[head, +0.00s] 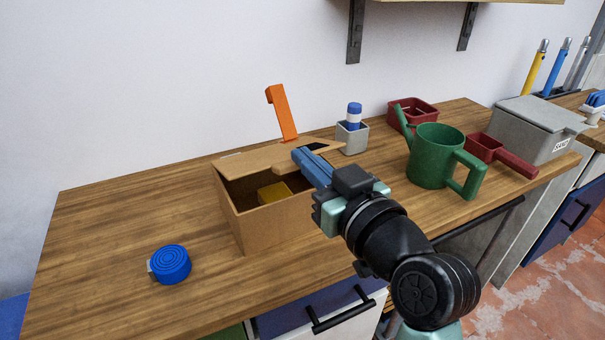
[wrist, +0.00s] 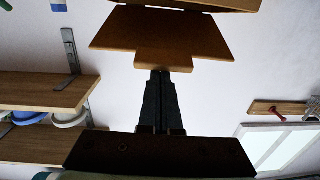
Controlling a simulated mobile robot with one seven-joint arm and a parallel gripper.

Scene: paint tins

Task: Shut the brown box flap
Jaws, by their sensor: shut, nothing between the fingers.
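The brown box (head: 268,223) stands on the wooden worktop, partly open, with a mustard-yellow item (head: 273,193) inside. Its brown flap (head: 252,160) slants over the back of the opening, and the dark interior shows at the front. My gripper (head: 297,154) is shut and empty, with its blue fingers reaching over the box to the flap. In the wrist view the flap (wrist: 160,33) is a dark brown panel with a tab, and the closed fingertips (wrist: 160,73) are at the tab's edge. I cannot tell whether they touch. My fingers hide part of the flap in the head view.
An orange upright piece (head: 282,113) stands behind the box. A grey pot with a blue-capped bottle (head: 352,137), a green watering can (head: 433,158) and red containers (head: 413,112) are to the right. A blue tape measure (head: 171,264) lies front left. The left worktop is mostly clear.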

